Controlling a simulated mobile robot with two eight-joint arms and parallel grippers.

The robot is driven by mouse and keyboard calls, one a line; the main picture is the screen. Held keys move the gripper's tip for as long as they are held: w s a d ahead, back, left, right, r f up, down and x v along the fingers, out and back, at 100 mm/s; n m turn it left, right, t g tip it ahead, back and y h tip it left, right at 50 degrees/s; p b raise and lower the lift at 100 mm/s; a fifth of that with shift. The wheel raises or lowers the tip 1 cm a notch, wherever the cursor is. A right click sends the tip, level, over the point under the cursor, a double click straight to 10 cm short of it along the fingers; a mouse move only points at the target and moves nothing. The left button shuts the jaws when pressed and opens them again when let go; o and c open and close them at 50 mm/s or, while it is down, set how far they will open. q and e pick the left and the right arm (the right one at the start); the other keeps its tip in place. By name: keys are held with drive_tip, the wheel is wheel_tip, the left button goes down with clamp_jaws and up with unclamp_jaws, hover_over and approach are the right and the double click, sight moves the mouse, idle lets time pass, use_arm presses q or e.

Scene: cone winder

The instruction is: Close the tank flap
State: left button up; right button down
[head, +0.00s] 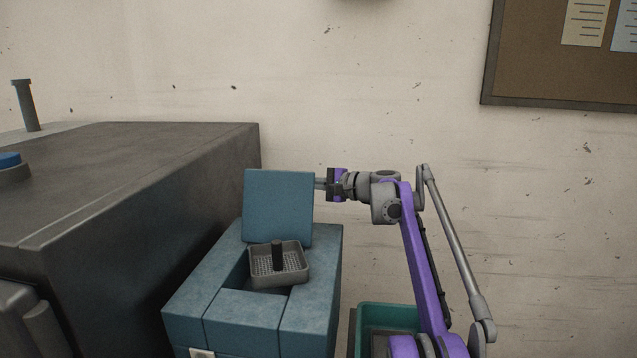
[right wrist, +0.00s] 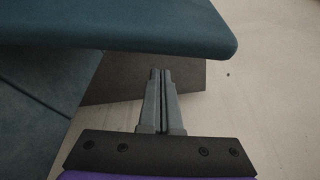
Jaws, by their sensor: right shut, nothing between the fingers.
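The tank flap (head: 278,205) is a flat blue-green panel standing upright, open, at the back of the blue-green tank (head: 312,310). A grey perforated basket (head: 297,280) with a dark upright post sits in the tank's opening. My right gripper (head: 319,184) is at the flap's right edge, its fingertips partly hidden behind the flap. In the right wrist view the fingers (right wrist: 160,100) are shut and empty, and the flap (right wrist: 150,25) passes close in front of their tips. I cannot tell whether they touch it. My left gripper is not in view.
A large dark grey machine housing (head: 130,175) with a blue button (head: 10,160) stands left of the tank. A green bin (head: 385,318) stands to the tank's right, partly behind my right arm. The wall behind is bare apart from a cork board (head: 535,75).

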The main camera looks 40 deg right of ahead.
sight(292, 181)
drive_tip(key=shift+s+a+r, duration=0.2)
drive_tip(key=shift+s+a, duration=0.05)
drive_tip(key=shift+a, duration=0.3)
drive_tip(key=shift+s+a+r, duration=0.2)
drive_tip(key=shift+a+r, duration=0.05)
drive_tip(key=shift+a, duration=0.3)
drive_tip(key=shift+s+a+r, duration=0.2)
drive_tip(key=shift+s+a, duration=0.05)
drive_tip(key=shift+a, duration=0.3)
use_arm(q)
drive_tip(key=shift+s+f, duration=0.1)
use_arm(e)
drive_tip(key=shift+w, duration=0.1)
